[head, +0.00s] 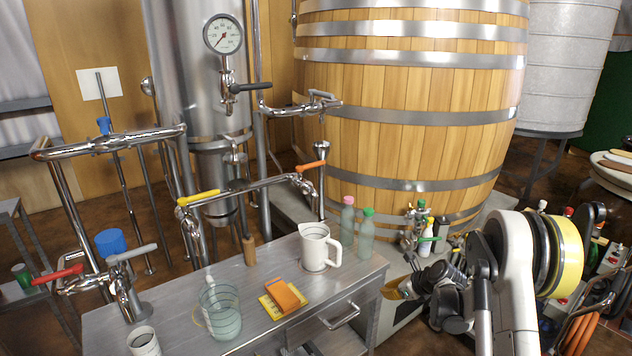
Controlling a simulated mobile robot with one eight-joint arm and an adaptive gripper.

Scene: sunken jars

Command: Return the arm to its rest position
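My arm (512,270) is at the lower right, white with dark joints and a yellow band. It is folded up close to the camera. A dark jointed mechanism (440,283), which looks like my gripper, is left of the white link, right of the metal table. Its fingers are hard to make out against the clutter, so I cannot tell whether they are open or shut. A small yellow-orange piece (396,288) shows at its left end; I cannot tell whether it is held.
The metal table (190,285) holds a white pitcher (316,247), a glass jar (220,312), a striped cup (143,342), and an orange sponge (286,295). Two bottles (347,222) (366,235) stand beyond the pitcher. Pipes with a red-handled valve (58,274) rise at left. A large wooden barrel (405,100) stands behind.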

